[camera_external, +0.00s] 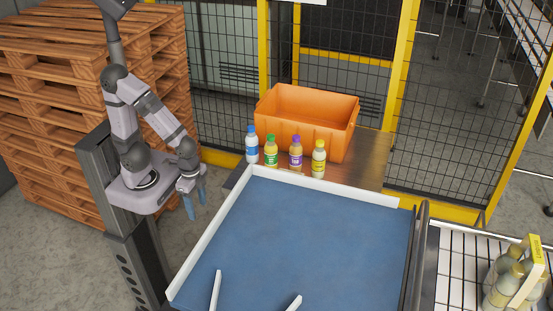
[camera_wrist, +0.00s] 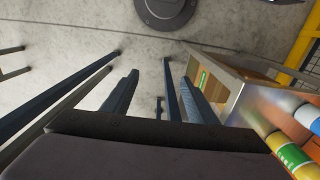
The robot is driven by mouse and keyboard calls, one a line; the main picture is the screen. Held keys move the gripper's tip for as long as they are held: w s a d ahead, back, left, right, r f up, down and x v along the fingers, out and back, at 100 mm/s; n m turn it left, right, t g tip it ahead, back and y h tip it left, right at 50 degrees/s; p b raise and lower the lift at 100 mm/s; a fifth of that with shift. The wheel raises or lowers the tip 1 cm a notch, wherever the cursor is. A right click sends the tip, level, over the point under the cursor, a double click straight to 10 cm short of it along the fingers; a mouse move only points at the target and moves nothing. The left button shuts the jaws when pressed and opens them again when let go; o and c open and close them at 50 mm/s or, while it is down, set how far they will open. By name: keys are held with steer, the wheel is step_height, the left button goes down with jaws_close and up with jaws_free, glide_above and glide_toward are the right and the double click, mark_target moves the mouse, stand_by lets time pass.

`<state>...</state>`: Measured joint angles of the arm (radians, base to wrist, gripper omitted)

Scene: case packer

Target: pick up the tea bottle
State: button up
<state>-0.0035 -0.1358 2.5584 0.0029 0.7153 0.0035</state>
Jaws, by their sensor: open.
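Several capped bottles stand in a row in front of the orange crate in the external view. From left they are a blue-capped bottle (camera_external: 252,146), a green-capped bottle (camera_external: 271,152) with a green and yellow label, a purple-capped bottle (camera_external: 296,154) and a yellow-capped bottle (camera_external: 319,160). I cannot tell from the labels which is the tea bottle. My gripper (camera_external: 194,204) is open and empty, pointing down left of the bottles and apart from them. In the wrist view, my gripper (camera_wrist: 150,88) shows the floor between its fingers, with the green-labelled bottle (camera_wrist: 292,155) cut off at the right edge.
An orange crate (camera_external: 308,105) stands behind the bottles on a brown table (camera_external: 372,160). A blue surface with a white rim (camera_external: 300,225) lies in front. Wooden pallets (camera_external: 40,110) are stacked at left, a mesh fence (camera_external: 350,60) behind. More bottles (camera_external: 505,285) stand at lower right.

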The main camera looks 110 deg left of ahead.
steer(key=w+a+r+t+y+p, duration=0.1)
steer(key=w+a+r+t+y, duration=0.2)
steer(key=w+a, duration=0.65)
steer(key=n+t, duration=0.3)
steer(key=t, duration=0.7)
glide_toward(297, 137)
steer(key=shift+w+a+f+p, duration=0.15)
steer(key=shift+w+f+p, duration=0.05)
steer(key=shift+w+f, duration=0.35)
steer(key=shift+w+a+f+p, duration=0.2)
steer(key=shift+w+f, duration=0.25)
steer(key=shift+f, duration=0.15)
steer(key=shift+p+x, duration=1.4)
steer(key=shift+x, duration=2.3)
steer(key=shift+r, duration=0.15)
jaws_close()
